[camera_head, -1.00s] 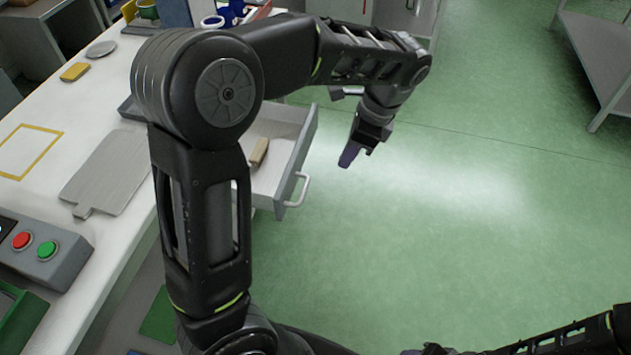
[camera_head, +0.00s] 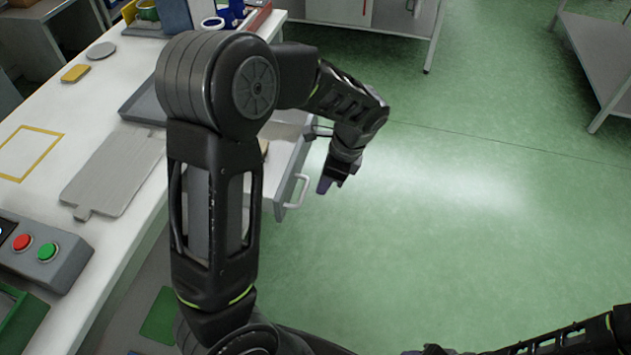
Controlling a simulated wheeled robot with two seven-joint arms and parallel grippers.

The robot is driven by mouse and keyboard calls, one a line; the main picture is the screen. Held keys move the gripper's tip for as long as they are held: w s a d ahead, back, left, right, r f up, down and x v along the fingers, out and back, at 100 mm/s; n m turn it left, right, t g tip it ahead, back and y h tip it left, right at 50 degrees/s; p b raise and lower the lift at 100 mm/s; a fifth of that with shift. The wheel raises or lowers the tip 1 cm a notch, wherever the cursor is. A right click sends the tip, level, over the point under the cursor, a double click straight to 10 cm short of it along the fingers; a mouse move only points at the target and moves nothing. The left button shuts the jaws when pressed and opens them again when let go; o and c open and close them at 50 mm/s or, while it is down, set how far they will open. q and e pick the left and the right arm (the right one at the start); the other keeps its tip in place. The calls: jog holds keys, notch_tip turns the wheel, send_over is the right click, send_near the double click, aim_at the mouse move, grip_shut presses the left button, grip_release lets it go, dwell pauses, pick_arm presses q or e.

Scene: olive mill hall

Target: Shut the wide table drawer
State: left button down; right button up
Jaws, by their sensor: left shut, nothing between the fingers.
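The wide table drawer (camera_head: 292,168) stands pulled out from the table's right side. Its grey front carries a pale bar handle (camera_head: 297,191). My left arm hides much of the drawer's inside. A small tan item in it shows only in part beside my arm. My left gripper (camera_head: 326,186) is shut and empty, pointing down just to the right of the drawer front and close to the handle. I cannot tell whether it touches the front. Only a small dark part of my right gripper (camera_head: 428,350) shows at the bottom edge, and its jaws cannot be made out.
The white table (camera_head: 112,248) holds a grey board (camera_head: 115,172), a dark tray (camera_head: 146,104), a yellow block (camera_head: 75,73) and a button box (camera_head: 40,250) with red and green buttons. Green floor right of the drawer is clear. A grey shelf unit (camera_head: 600,55) stands at the upper right.

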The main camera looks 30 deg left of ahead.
pick_arm(q)
jog(key=shift+s+a+f, duration=0.1)
jog(key=shift+s+a, duration=0.1)
jog(key=shift+a, duration=0.3)
jog(key=shift+s+a+f, duration=0.1)
jog(key=shift+s+a, duration=0.1)
jog(key=shift+a, duration=0.3)
jog(key=s+a+p, duration=0.1)
jog(key=s+a, duration=0.1)
jog(key=a, duration=0.6)
jog(key=s+a, duration=0.3)
jog(key=a, duration=0.5)
jog(key=s+a+p, duration=0.1)
jog(key=s+a, duration=0.2)
jog(key=a, duration=0.5)
jog(key=shift+s+p, duration=0.25)
jog(key=shift+p, duration=0.05)
jog(key=shift+s+a, duration=0.15)
jog(key=shift+a, duration=0.3)
